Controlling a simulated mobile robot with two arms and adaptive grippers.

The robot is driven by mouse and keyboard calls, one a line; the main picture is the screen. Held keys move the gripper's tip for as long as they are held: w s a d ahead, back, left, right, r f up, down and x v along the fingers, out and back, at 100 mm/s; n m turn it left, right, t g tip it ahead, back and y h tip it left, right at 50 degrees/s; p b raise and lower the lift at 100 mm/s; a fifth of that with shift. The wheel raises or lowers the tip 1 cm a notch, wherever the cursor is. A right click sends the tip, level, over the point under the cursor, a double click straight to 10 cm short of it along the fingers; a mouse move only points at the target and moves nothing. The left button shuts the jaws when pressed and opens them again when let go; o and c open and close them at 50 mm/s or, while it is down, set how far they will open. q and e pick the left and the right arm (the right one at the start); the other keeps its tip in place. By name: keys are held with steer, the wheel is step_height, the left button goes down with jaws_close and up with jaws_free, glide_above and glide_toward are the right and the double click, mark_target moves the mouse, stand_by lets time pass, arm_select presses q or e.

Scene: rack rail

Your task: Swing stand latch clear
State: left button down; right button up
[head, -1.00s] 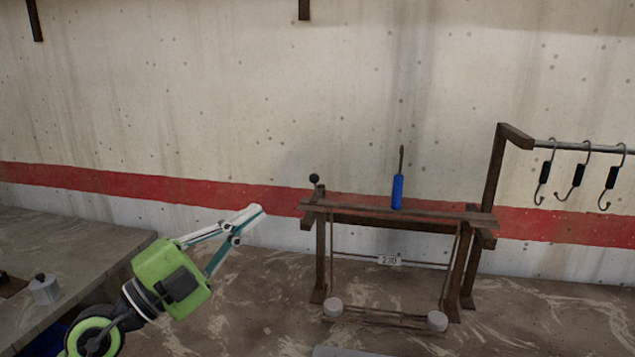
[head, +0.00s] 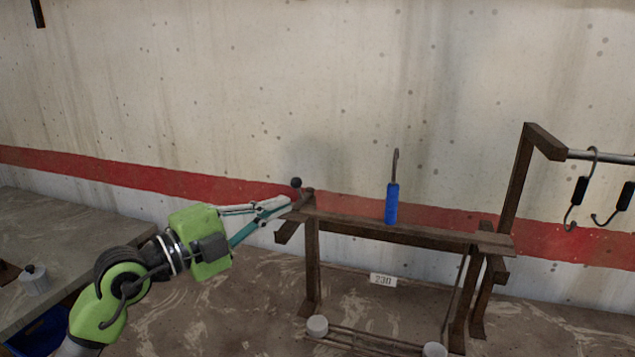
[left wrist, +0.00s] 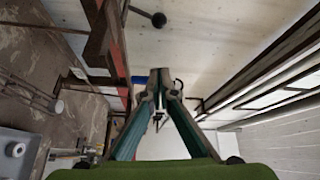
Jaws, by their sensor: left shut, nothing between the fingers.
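The brown stand (head: 400,232) stands on the bench with its top beam running left to right. Its latch, a short arm with a black ball knob (head: 296,183), rises at the beam's left end. My left gripper (head: 286,206) is shut and empty, its tips close to the latch, just below and left of the knob. I cannot tell whether they touch. In the left wrist view the knob (left wrist: 158,20) hangs above and beyond the shut fingertips (left wrist: 159,76), visibly apart in the picture. My right gripper is not in view.
A blue-handled tool (head: 391,204) stands upright at the beam. A label reading 230 (head: 383,280) hangs below it. To the right a rail (head: 600,157) carries black-bodied hooks (head: 579,190). A grey bench (head: 70,230) is at left.

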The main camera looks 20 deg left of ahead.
arm_select(q)
steer(key=w+p, duration=0.1)
steer(key=w, duration=0.1)
steer(key=w+d+p, duration=0.1)
steer(key=w, duration=0.2)
steer(key=w+d+p, duration=0.1)
steer(key=w, duration=0.2)
steer(key=shift+w+p, duration=0.2)
steer(key=shift+p, duration=0.2)
steer(key=shift+a, duration=0.55)
steer(key=shift+w, duration=0.1)
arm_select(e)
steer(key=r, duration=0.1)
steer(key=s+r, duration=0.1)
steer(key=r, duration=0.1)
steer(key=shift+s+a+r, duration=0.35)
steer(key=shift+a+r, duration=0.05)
arm_select(q)
steer(key=shift+d, duration=0.1)
